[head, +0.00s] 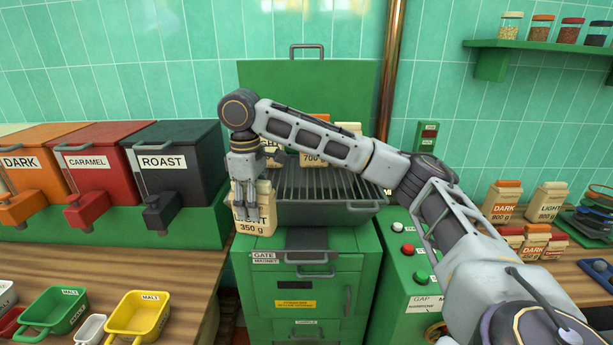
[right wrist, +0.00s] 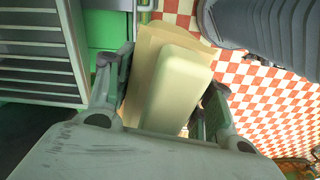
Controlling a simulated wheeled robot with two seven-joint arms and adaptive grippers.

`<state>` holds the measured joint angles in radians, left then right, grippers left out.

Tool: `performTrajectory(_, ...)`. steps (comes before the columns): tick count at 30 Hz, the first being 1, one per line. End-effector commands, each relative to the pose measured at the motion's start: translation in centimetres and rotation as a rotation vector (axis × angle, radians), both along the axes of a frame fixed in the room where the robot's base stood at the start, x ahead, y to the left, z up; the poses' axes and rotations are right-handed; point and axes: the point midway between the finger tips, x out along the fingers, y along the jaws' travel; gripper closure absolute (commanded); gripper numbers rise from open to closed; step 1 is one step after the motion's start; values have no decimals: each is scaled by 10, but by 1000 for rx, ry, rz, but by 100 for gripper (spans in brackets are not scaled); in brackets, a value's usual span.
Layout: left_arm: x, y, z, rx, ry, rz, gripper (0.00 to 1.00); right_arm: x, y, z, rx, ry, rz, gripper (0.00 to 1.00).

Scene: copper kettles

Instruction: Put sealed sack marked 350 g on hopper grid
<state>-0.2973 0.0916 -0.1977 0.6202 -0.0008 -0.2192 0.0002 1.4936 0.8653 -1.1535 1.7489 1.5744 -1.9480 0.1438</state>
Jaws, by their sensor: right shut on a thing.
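My right gripper (head: 244,196) is shut on a cream sack marked LIGHT 350 g (head: 255,222). It holds the sack upright at the front left corner of the hopper. The sack also shows between the fingers in the right wrist view (right wrist: 170,85), with the checked floor below it. The hopper grid (head: 320,185) is a dark set of bars on the green mill, to the right of the sack. The sack overlaps the tray edge in the head view; I cannot tell whether they touch. My left gripper is not in view.
Other sacks, one marked 700 g (head: 313,160), stand at the grid's back, partly behind my right arm. DARK (head: 502,203) and LIGHT (head: 547,203) sacks stand on the right bench. Roast (head: 170,165) and other bins stand left. The grid's front middle is clear.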

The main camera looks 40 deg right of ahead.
Motion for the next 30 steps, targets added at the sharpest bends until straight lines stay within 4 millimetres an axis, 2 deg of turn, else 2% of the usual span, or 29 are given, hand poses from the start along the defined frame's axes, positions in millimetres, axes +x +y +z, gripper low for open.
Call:
performTrajectory(3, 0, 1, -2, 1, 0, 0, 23, -2, -4, 17, 1, -4, 29, 83)
performTrajectory(15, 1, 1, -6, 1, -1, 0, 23, -15, -12, 65, 9, -2, 129, 83)
performTrajectory(30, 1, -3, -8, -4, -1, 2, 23, -23, -18, 90, 17, -1, 183, 83)
